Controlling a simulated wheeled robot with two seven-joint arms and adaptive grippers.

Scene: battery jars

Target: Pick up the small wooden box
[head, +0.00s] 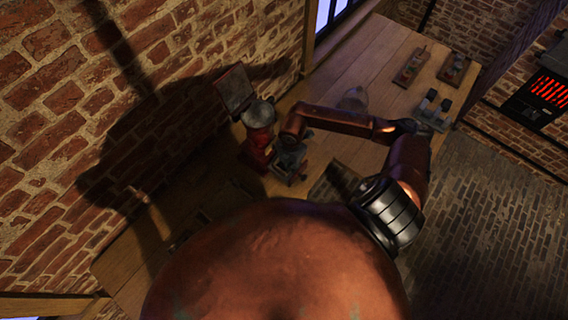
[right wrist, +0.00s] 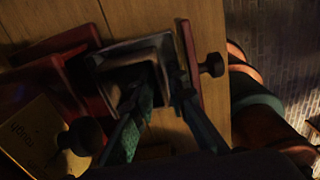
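My right gripper (head: 289,166) hangs over the wooden bench beside a red upright device (head: 259,132). In the right wrist view its two teal-lined fingers (right wrist: 158,86) stand apart over a dark square metal cup (right wrist: 126,50), with no object clearly between them. A yellowish box-like thing with dark lettering (right wrist: 36,132) shows at the left of that view, beside the fingers and partly behind a dark knob. I cannot tell for sure whether it is the small wooden box. My left gripper is out of view.
Near the bench's (head: 352,70) far end are two small trays, one (head: 411,67) and another (head: 454,69), and a dark object (head: 432,106). A clear rounded vessel (head: 353,100) stands behind my right forearm. A brick wall (head: 60,120) borders the left side.

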